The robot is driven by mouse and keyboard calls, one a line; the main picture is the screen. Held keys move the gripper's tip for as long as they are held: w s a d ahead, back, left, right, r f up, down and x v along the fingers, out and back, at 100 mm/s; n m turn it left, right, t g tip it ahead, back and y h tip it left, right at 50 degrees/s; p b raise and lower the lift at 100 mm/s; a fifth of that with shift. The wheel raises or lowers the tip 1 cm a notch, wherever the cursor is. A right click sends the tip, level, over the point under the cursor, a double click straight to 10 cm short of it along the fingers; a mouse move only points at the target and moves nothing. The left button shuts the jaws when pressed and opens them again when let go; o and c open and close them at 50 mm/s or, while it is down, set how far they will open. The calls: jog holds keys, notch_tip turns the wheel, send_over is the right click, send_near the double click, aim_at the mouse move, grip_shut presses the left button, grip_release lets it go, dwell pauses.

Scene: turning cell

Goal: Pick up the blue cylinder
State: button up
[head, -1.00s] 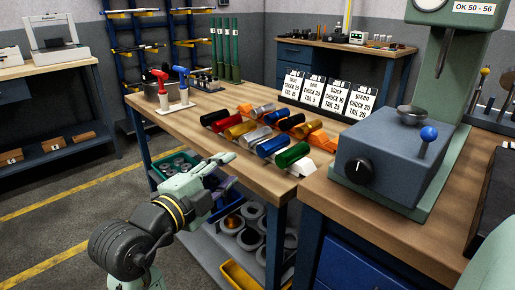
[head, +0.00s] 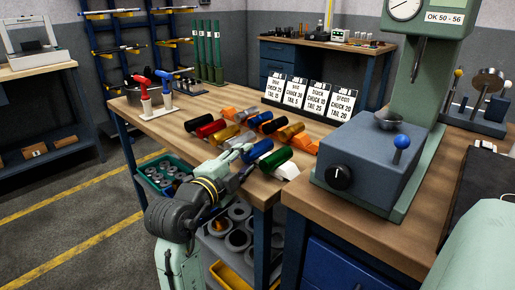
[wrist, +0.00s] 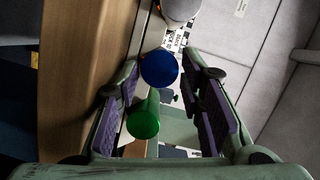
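Coloured cylinders lie in rows on the wooden bench top. A blue cylinder (head: 257,151) lies in the near row between a silver cylinder (head: 241,141) and a green cylinder (head: 275,159). My gripper (head: 238,151) is at the bench's front edge, close to the near row. In the wrist view my gripper (wrist: 164,84) is open. The round end of the blue cylinder (wrist: 160,69) shows between its purple-padded fingers, with the green one (wrist: 143,121) below. Contact cannot be told.
A blue-grey machine (head: 367,165) with a knob stands on the right bench. Label cards (head: 296,93) stand behind the cylinders. Red and blue handled tools (head: 154,88) stand at the bench's left. Bins with rings (head: 168,172) sit below. The bench's left front is clear.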

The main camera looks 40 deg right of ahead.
jog(key=shift+c, duration=0.4)
grip_shut()
jog(key=shift+r, duration=0.1)
